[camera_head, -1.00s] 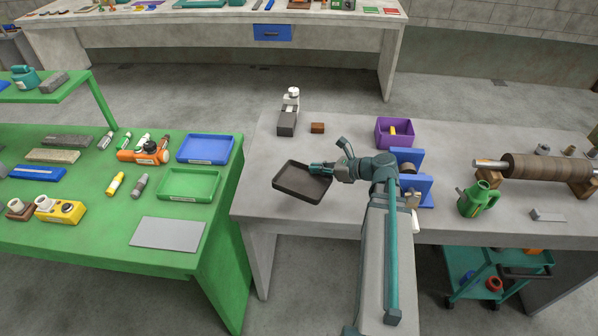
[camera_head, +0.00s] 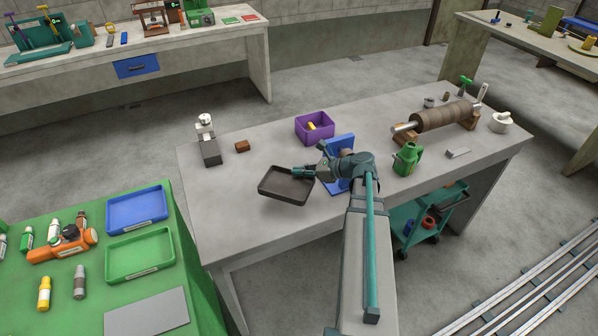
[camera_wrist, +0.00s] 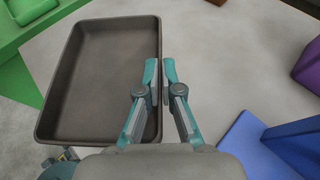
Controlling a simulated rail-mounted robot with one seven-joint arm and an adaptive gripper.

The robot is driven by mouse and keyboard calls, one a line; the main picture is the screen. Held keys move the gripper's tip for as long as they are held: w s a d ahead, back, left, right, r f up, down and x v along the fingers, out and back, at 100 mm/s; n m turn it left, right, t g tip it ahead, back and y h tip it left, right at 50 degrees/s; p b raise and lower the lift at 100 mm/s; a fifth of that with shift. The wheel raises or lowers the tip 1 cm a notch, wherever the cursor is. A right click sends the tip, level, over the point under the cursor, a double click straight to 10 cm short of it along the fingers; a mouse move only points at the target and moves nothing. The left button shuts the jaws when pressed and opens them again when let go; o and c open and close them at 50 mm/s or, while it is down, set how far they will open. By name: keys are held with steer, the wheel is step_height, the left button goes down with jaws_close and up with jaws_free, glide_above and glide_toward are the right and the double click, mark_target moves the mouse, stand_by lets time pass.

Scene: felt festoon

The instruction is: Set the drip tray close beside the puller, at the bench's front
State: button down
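The drip tray (camera_head: 284,198) is a shallow dark brown rectangular tray over the left half of the grey bench. A shadow below its left side suggests it is held off the top. My gripper (camera_head: 306,173) comes in from the right and is shut on the tray's right wall. In the wrist view, the fingertips (camera_wrist: 160,72) pinch that wall, one inside and one outside; the tray (camera_wrist: 100,70) extends left. I cannot identify the puller with certainty; my arm covers part of the bench's front.
The grey bench (camera_head: 235,215) has free room at its front left. Blue upright plates (camera_head: 340,148) stand right of the tray, partly behind my arm. A purple bin (camera_head: 315,130), brown block (camera_head: 242,146) and grey device (camera_head: 209,150) stand behind. A green can (camera_head: 407,158) stands right.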

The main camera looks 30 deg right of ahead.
steer(key=shift+f+b, duration=2.55)
steer(key=shift+f, duration=0.6)
steer(key=shift+f, duration=0.6)
steer(key=c, duration=1.2)
jaws_free()
steer(key=shift+c, duration=0.2)
